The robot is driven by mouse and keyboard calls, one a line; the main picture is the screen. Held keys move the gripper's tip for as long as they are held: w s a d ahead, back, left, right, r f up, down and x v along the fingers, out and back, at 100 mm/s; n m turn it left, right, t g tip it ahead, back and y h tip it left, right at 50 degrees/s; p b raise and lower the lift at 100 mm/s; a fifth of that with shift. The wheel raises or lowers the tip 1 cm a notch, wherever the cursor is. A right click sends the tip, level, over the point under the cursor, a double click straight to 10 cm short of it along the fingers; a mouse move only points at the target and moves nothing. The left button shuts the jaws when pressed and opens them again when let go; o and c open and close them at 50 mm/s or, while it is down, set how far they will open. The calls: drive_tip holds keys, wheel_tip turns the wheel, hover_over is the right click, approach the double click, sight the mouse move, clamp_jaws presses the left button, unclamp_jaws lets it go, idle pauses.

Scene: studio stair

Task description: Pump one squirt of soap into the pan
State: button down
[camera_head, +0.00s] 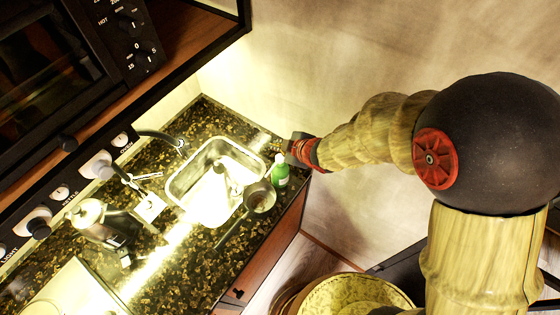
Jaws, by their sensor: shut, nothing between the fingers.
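The soap bottle (280,174) is green and stands on the dark speckled counter near its right edge. The pan (259,199) is small and dark, with its handle pointing down-left, and lies just below-left of the bottle, beside the sink. My gripper (290,155) is small and dark in this view, at the end of my arm reaching in from the right. It is shut with nothing in it, at the top of the bottle. I cannot tell whether it touches the pump head, which is hidden or too small to make out.
A kettle-like pot (88,213) stands further left. An oven (50,60) overhangs at upper left. A patterned round seat (350,293) is on the floor below. The wall is close behind the counter.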

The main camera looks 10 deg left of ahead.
sight(279, 159)
drive_tip(key=shift+f+b, duration=1.25)
drive_tip(key=shift+f, duration=0.6)
drive_tip(key=shift+f, duration=0.15)
drive_tip(key=shift+f+b, duration=0.3)
drive_tip(key=shift+s+f+b, duration=0.1)
drive_tip(key=shift+f+b, duration=0.75)
drive_tip(key=shift+f, duration=0.1)
idle(0.8)
idle(0.4)
drive_tip(key=shift+r+p, duration=1.25)
drive_tip(key=shift+r, duration=0.1)
drive_tip(key=shift+r, duration=0.1)
wheel_tip(279, 159, up, 5)
drive_tip(key=p, duration=0.4)
drive_tip(key=shift+p, duration=0.35)
